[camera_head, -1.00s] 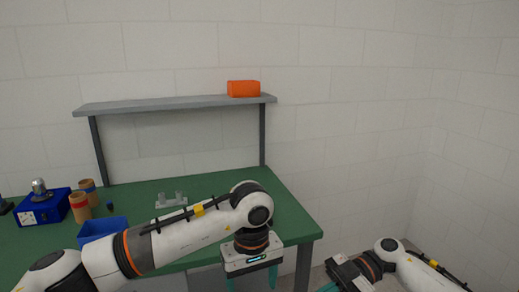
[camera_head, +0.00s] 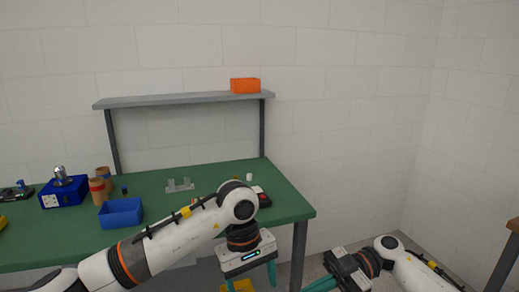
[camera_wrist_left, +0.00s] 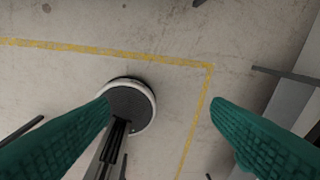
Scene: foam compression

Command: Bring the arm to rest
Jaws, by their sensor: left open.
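My left arm comes in from the left in the head view, bent in front of the green workbench's near edge. My left gripper (camera_head: 252,282) hangs down at the bottom of the view, with its fingers partly cut off by the frame. My right gripper (camera_head: 318,286) is at the bottom right, apart from the bench. Its fingers are only partly in view, so its opening is unclear.
The green workbench (camera_head: 285,205) carries a blue bin (camera_head: 121,213), a blue device (camera_head: 62,193), brown cylinders (camera_head: 98,189) and a grey fixture (camera_head: 180,185). An orange box (camera_head: 245,86) sits on the shelf (camera_head: 180,99). A yellow line (camera_wrist_left: 110,50) marks the floor.

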